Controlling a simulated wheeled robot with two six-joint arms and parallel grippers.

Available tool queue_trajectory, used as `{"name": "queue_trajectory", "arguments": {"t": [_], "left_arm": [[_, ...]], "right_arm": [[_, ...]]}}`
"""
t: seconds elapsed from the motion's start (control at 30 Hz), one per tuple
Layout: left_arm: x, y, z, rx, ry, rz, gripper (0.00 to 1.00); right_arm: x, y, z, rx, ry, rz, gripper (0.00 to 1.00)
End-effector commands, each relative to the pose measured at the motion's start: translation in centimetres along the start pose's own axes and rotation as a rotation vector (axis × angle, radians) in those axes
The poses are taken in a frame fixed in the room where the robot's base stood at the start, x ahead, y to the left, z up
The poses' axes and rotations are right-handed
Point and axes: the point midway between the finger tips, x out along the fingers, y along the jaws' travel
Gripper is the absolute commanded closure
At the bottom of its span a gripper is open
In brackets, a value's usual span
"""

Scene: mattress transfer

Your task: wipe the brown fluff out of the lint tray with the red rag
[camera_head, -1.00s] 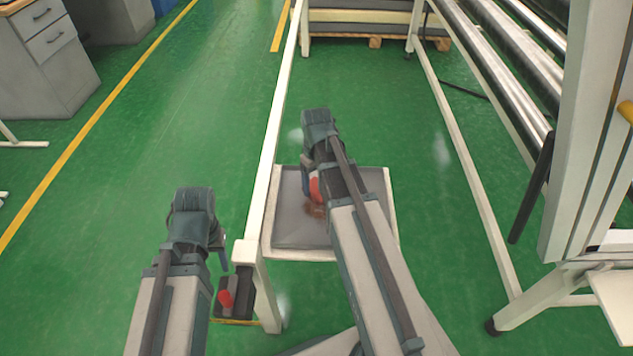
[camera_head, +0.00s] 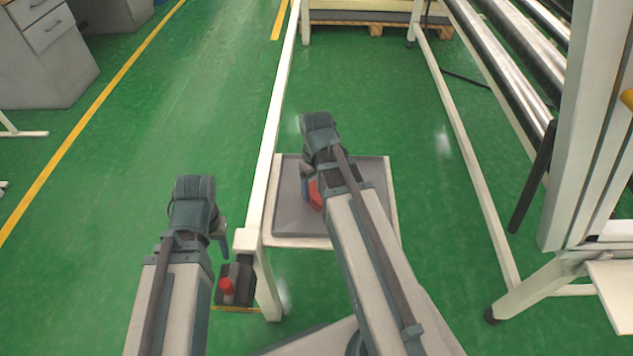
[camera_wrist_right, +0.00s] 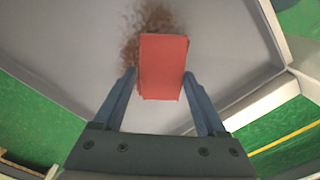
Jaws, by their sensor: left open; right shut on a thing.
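The grey lint tray (camera_head: 290,215) with a pale rim lies below my right arm in the head view. The red rag (camera_head: 315,196) is over the tray, partly hidden by my right arm. In the right wrist view the red rag (camera_wrist_right: 162,68) sits between the fingers of my right gripper (camera_wrist_right: 160,82), which is shut on it. Brown fluff (camera_wrist_right: 152,20) lies on the tray floor beside and beyond the rag; the arm hides it in the head view. Whether the rag touches the floor is unclear. My left gripper (camera_head: 222,238) is open and empty, left of the tray.
A pale frame rail (camera_head: 272,150) runs along the tray's left side to a post (camera_head: 265,285). A dark box with a red knob (camera_head: 226,287) is on the post's left. Metal rollers (camera_head: 520,80) and a white upright (camera_head: 590,130) stand at the right. Green floor is clear beyond the tray.

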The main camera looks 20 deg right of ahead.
Motion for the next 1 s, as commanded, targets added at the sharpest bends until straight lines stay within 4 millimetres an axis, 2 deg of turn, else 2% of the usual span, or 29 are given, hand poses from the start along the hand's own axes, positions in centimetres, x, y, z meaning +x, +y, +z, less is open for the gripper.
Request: {"name": "queue_trajectory", "arguments": {"t": [0.13, 0.53, 1.0], "left_arm": [[0.1, 0.0, 0.0, 0.0, 0.0, 0.0, 0.48], [0.2, 0.0, 0.0, 0.0, 0.0, 0.0, 0.48], [0.0, 0.0, 0.0, 0.0, 0.0, 0.0, 0.48]], "right_arm": [[0.1, -1.0, 1.2, -0.002, 0.0, 0.0, 0.7], [0.2, -1.6, 2.0, -0.001, -0.002, -0.002, 0.7], [0.0, -3.9, 4.7, -0.001, -0.001, -0.001, 0.7]]}}
